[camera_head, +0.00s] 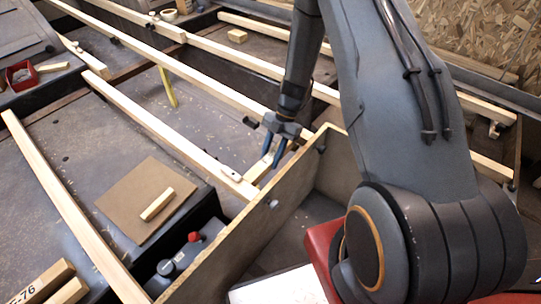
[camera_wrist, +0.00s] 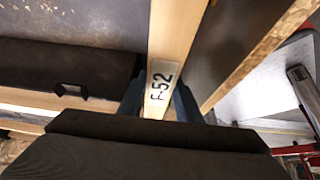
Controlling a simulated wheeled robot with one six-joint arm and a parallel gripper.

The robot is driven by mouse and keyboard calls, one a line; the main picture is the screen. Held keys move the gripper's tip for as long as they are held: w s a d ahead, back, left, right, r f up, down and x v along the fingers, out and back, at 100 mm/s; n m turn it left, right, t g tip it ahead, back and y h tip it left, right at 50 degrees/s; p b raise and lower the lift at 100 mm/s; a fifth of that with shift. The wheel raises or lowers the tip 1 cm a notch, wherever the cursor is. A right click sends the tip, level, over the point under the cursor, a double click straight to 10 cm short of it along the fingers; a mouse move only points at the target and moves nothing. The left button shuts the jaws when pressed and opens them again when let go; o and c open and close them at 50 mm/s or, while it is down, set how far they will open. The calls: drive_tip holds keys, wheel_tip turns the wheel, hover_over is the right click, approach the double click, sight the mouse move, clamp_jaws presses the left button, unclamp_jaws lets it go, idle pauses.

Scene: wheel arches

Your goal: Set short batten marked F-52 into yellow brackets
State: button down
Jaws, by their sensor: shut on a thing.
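The short batten (camera_wrist: 172,35) is pale wood with a white label reading F-52, in the wrist view. My gripper (camera_wrist: 160,90) is shut on it, with one finger on each side of the label. In the head view my gripper (camera_head: 272,157) points down beside the far side of a long rail, and part of the held batten (camera_head: 257,170) shows under the fingers. I cannot tell whether the batten touches anything below it. A thin yellow strip (camera_head: 168,87) stands among the rails; I cannot tell whether it is a bracket. No other yellow bracket is clear.
A long rail (camera_head: 160,128) and an upright wooden panel (camera_head: 250,230) border my gripper closely. A loose batten (camera_head: 157,204) lies on a brown board (camera_head: 122,205). A box with a red button (camera_head: 194,237) and a block marked 76 (camera_head: 42,281) are at the lower left.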

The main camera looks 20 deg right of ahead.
drive_tip(key=shift+d, duration=0.1)
idle(0.6)
drive_tip(key=c, duration=1.2)
unclamp_jaws()
drive_tip(key=shift+p+v, duration=0.4)
drive_tip(key=shift+v, duration=3.45)
